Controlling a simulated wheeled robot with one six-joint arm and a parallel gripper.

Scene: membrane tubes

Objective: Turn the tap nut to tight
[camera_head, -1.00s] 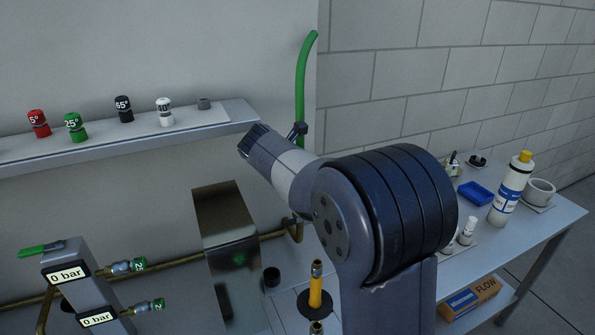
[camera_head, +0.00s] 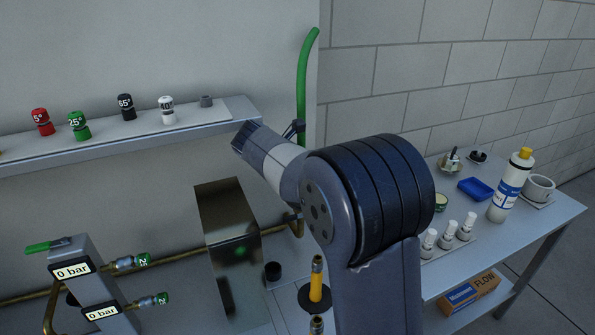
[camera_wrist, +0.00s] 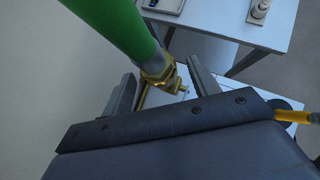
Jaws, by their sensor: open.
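The green hose (camera_wrist: 110,22) comes in from the top left of the wrist view and ends in a grey tap nut (camera_wrist: 155,67) at the brass tap (camera_wrist: 165,82). My gripper (camera_wrist: 162,84) is open, with one dark finger left of the nut and tap and the other to the right. I cannot tell whether either finger touches the nut. In the head view the green hose (camera_head: 301,85) rises behind my arm. There my arm hides the nut and most of the gripper.
A shelf (camera_head: 190,129) with several coloured caps is at the left of the head view. Below are a metal box (camera_head: 228,225), brass pipe and gauge blocks (camera_head: 85,285). A side table (camera_head: 545,222) at the right holds a bottle (camera_head: 511,187), small white bottles and a blue tray (camera_head: 476,189).

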